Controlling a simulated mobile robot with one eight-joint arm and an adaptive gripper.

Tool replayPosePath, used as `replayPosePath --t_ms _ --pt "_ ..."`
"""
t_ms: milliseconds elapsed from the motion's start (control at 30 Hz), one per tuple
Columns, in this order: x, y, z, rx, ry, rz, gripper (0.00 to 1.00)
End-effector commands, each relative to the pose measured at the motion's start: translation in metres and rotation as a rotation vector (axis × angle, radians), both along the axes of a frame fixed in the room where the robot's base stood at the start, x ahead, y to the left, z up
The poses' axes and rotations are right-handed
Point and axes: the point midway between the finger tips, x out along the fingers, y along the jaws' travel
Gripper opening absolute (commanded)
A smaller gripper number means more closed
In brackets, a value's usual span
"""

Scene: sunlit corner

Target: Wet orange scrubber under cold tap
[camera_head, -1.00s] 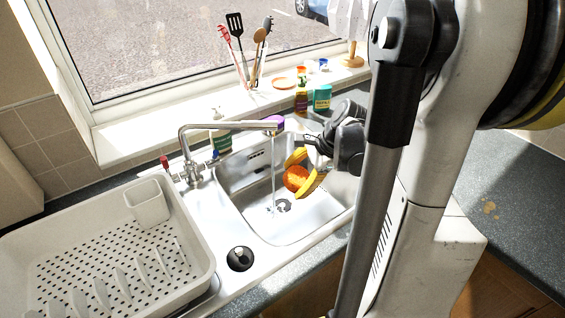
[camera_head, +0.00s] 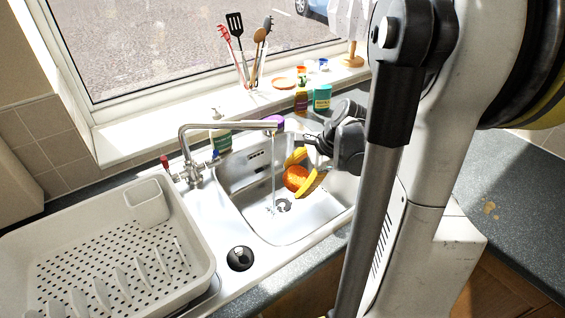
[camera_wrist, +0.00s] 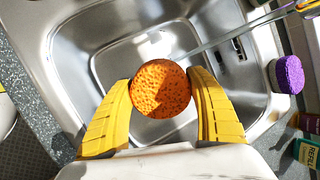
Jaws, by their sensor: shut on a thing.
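The orange scrubber (camera_head: 296,178) is round and porous. My gripper (camera_head: 303,172) has its yellow fingers shut on it, above the sink basin (camera_head: 240,205). In the wrist view the scrubber (camera_wrist: 160,89) sits between the two yellow fingertips (camera_wrist: 160,92). The tap (camera_head: 228,126) arches over the basin, and a thin stream of water (camera_head: 273,175) falls from its spout toward the drain (camera_head: 284,205). In the head view the scrubber is just right of the stream, with a gap between them. The tap's left handle (camera_head: 165,162) has a red mark.
A white dish rack (camera_head: 100,270) stands left of the sink. A purple sponge (camera_wrist: 287,74) lies at the basin's edge. Bottles and tubs (camera_head: 321,98) and a utensil holder (camera_head: 250,75) stand by the window. The lower basin is clear.

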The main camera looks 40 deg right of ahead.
Motion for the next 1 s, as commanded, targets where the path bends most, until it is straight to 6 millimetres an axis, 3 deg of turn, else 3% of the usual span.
replayPosePath --t_ms 267,700,1000 --pt "-0.007 0.001 0.008 0.000 0.000 0.000 0.42" --pt "-0.044 0.006 0.039 0.000 0.000 -0.002 0.42" --pt "-0.050 0.008 0.040 0.000 0.000 0.001 0.42"
